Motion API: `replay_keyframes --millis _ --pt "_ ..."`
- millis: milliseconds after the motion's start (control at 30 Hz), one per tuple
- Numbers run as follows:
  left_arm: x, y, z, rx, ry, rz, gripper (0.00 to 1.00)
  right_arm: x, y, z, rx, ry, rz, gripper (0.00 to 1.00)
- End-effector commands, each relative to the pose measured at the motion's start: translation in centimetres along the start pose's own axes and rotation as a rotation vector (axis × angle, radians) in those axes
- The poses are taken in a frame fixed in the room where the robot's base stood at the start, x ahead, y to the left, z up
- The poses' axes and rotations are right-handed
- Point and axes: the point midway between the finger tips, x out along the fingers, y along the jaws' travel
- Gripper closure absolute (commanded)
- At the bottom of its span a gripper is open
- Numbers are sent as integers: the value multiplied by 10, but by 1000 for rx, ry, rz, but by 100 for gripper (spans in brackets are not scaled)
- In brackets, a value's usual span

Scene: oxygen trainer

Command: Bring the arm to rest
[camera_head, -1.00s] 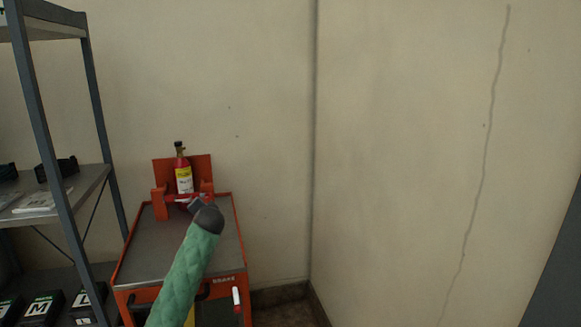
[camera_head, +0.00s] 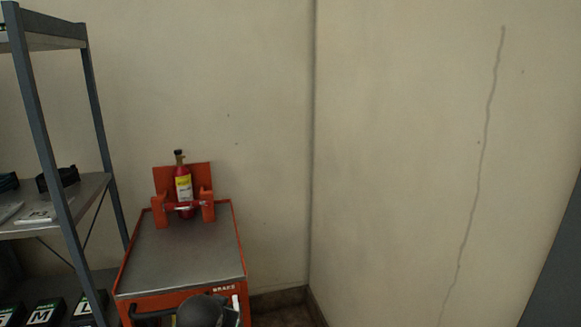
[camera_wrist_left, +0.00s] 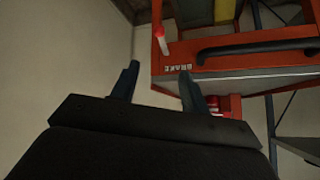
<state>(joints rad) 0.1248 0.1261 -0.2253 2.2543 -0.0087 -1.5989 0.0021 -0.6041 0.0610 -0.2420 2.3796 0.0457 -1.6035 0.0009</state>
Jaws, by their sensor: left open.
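My left arm shows in the head view only as a dark rounded part at the bottom edge, in front of the cart; its fingers are not visible there. In the left wrist view my left gripper (camera_wrist_left: 157,88) is open, its two dark fingers apart with nothing between them. The orange cart (camera_head: 187,262) lies beyond the fingers and to their right in that view, with its brake lever (camera_wrist_left: 161,40) near them. A red bottle (camera_head: 184,187) with a yellow and white label stands upright in an orange holder (camera_head: 162,210) on the cart top. My right gripper is in neither view.
A grey metal shelf (camera_head: 45,130) stands at the left with several dark boxes (camera_head: 42,312) on its lower level. Pale walls meet in a corner behind the cart. The cart's grey top in front of the holder is clear. Open floor shows right of the cart.

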Motion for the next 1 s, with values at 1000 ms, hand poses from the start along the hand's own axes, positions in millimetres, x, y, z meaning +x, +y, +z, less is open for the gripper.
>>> replay_keyframes --millis 1000 --pt "-115 118 320 -113 -475 239 54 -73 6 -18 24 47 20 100"
